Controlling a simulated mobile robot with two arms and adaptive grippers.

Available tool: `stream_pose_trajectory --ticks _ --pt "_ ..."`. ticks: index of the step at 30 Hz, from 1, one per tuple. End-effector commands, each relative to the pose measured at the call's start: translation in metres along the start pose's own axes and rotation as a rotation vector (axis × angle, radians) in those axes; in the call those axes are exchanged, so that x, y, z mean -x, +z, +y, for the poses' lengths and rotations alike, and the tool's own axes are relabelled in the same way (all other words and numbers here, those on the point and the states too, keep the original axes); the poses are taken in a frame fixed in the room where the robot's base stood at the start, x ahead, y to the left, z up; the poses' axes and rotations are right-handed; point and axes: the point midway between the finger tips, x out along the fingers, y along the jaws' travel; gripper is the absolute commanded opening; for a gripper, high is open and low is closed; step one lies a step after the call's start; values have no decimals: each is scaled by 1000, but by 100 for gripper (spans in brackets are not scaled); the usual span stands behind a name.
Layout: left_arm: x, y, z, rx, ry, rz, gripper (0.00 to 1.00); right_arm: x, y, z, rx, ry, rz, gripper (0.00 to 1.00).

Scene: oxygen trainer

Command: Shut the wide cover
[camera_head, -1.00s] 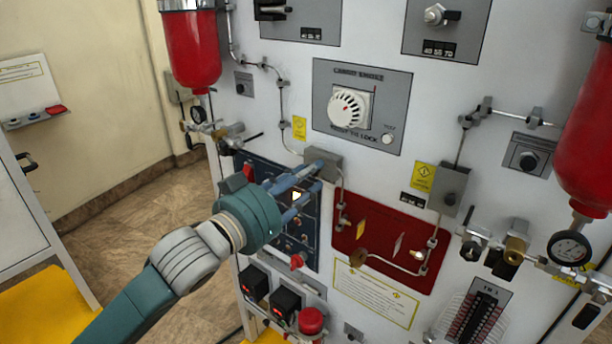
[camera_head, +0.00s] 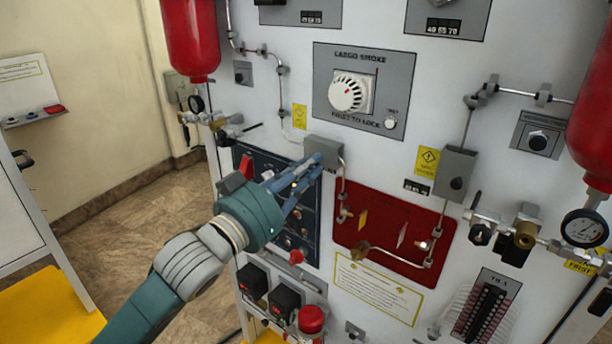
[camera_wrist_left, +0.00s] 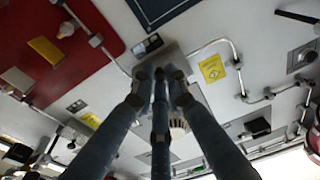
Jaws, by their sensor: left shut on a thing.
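The wide cover looks to be the small grey box (camera_head: 326,149) on the white panel, above the left part of the red plate. It also shows in the wrist view (camera_wrist_left: 172,54), behind my fingertips. My left gripper (camera_head: 312,164) reaches up to it from the lower left, and its blue fingers are closed together at the box's left and lower edge. In the wrist view the left gripper's fingertips (camera_wrist_left: 162,76) meet at the box's edge and hide part of it. I cannot tell how far the cover is swung. My right gripper is not in view.
A taller grey box (camera_head: 455,172) sits to the right. A thin pipe (camera_head: 343,178) runs beside the wide cover. The dark blue switch panel (camera_head: 303,218) lies behind my fingers, the red plate (camera_head: 385,215) at lower right. A white knob (camera_head: 347,93) is above.

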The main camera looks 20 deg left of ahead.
Motion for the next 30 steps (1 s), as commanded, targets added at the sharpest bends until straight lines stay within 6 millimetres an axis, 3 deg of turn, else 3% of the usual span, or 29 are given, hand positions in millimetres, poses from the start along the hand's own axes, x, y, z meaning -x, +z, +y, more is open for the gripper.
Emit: stream_pose_trajectory --ticks 5,6,9,20,30 --pt "0 -1 0 -1 -1 0 0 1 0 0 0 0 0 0" --pt "0 -1 0 -1 -1 -1 17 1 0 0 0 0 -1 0" --pt "0 -1 0 -1 -1 -2 32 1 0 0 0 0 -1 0" --pt "7 1 -1 -1 -1 -4 32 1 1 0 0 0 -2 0" --pt "58 2 0 1 -1 -8 32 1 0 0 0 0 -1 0"
